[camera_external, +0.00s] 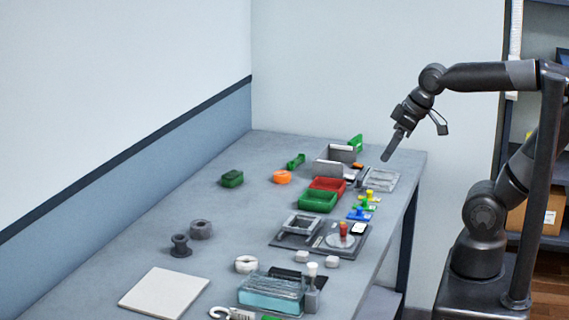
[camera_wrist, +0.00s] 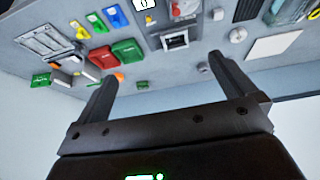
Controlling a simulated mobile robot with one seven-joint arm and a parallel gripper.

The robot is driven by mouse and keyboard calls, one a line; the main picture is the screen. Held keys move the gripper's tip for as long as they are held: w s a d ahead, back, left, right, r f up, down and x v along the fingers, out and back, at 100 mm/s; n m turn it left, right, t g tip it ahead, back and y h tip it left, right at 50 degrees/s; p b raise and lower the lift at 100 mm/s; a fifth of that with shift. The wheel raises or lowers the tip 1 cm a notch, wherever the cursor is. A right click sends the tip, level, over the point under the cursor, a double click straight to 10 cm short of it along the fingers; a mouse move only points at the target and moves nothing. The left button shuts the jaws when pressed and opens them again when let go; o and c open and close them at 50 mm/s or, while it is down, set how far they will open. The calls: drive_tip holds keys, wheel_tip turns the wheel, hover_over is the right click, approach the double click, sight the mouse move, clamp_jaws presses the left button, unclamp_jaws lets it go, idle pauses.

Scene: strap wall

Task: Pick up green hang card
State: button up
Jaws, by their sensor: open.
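A flat green piece (camera_external: 356,142) stands upright by the grey box at the far end of the table; it looks like the green hang card. In the wrist view it shows at the left (camera_wrist: 41,80). A small green item (camera_external: 364,204) also lies between a yellow and a blue one, so I cannot be sure which is the card. My gripper (camera_external: 414,143) is above the table's far right edge, to the right of the upright green piece and apart from it. Its two fingers (camera_wrist: 163,68) are spread with nothing between them.
The grey box (camera_external: 328,168), red bin (camera_external: 328,185), green bin (camera_external: 318,201) and a clear tray (camera_external: 381,180) crowd the far right. The table's left side has free room.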

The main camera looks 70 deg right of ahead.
drive_tip(key=w+d+r+g+h, duration=0.1)
drive_tip(key=w+d+r, duration=0.1)
drive_tip(key=w+d, duration=0.7)
drive_tip(key=w+d+r, duration=0.2)
drive_tip(key=w+d, duration=0.6)
drive_tip(key=w, duration=0.3)
drive_tip(key=m, duration=0.2)
hover_over(355, 138)
drive_tip(key=s, duration=0.2)
wheel_tip(355, 138, down, 19)
drive_tip(key=x, duration=0.4)
drive_tip(key=shift+s+a+f, duration=0.1)
drive_tip(key=shift+a+f, duration=0.1)
drive_tip(key=shift+s+x, duration=0.2)
drive_tip(key=shift+x, duration=1.15)
drive_tip(key=shift+s+x, duration=0.2)
drive_tip(key=shift+x, duration=1.2)
drive_tip(key=shift+a+f, duration=0.1)
drive_tip(key=shift+f, duration=0.05)
drive_tip(key=shift+c, duration=0.4)
